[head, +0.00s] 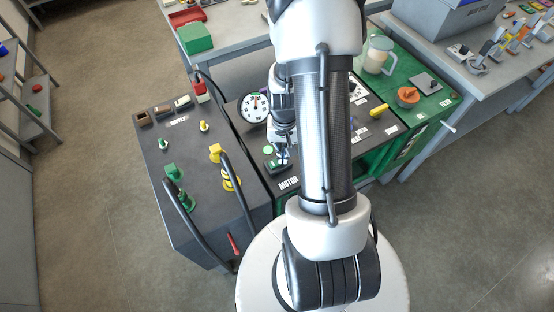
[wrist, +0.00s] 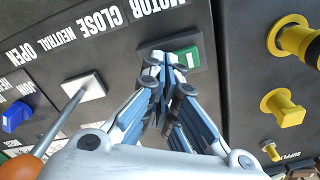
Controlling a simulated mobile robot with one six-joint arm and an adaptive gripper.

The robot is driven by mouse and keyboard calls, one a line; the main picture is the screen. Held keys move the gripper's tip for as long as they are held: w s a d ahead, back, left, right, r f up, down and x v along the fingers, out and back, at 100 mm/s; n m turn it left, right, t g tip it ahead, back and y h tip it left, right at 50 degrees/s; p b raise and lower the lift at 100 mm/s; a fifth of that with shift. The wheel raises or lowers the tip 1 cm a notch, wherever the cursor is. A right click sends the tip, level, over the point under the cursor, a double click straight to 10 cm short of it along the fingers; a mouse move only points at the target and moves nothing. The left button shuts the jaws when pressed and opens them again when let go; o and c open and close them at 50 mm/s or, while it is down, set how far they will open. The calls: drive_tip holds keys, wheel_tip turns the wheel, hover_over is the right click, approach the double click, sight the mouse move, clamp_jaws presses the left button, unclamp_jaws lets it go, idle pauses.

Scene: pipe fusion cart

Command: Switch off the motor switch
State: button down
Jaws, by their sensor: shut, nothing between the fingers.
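The motor switch shows in the wrist view as a green rocker face (wrist: 187,58) marked "I" in a dark housing, below the MOTOR label (wrist: 160,4). The rest of the switch is hidden behind my fingers. My gripper (wrist: 160,66) is shut and empty, with its fingertips over the left part of the switch. I cannot tell whether they touch it. In the head view my gripper (head: 279,158) points down at the panel by the MOTOR label (head: 288,183), and my arm covers much of the panel.
In the wrist view, a lever with an orange knob (wrist: 22,166) rises from a white plate (wrist: 84,88) at left, near a blue knob (wrist: 16,115). Yellow connectors (wrist: 284,108) stand at right. In the head view, a gauge (head: 255,107) and black cables (head: 240,195) are close by.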

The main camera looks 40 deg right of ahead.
drive_tip(key=shift+f, duration=0.35)
drive_tip(key=shift+r, duration=0.1)
drive_tip(key=shift+r+p, duration=2.5)
drive_tip(key=shift+r, duration=0.95)
